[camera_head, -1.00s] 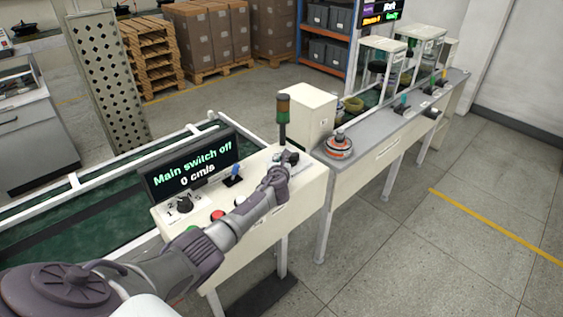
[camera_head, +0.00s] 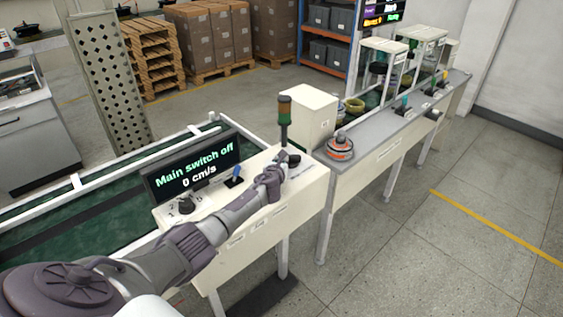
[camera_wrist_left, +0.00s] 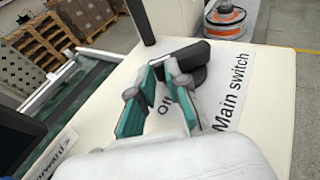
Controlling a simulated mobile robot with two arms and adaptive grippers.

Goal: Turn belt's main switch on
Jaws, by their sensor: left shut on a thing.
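The main switch is a black rotary knob (camera_wrist_left: 196,56) on the white control panel (camera_wrist_left: 255,75), beside the printed labels "Off" and "Main switch". It also shows at the far right end of the panel in the head view (camera_head: 293,160). My left gripper (camera_wrist_left: 170,72), with teal finger pads, is shut on the knob, its fingertips at either side of the handle. The fingers partly cover the "Off" label. The panel display (camera_head: 193,166) reads "Main switch off" and "0 cm/s". My right gripper is not in view.
A signal tower (camera_head: 284,118) and a white box (camera_head: 308,115) stand just behind the switch. A blue lever (camera_head: 236,177) and a black dial (camera_head: 186,205) are on the panel. An orange and white round device (camera_head: 340,147) sits on the adjoining grey bench.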

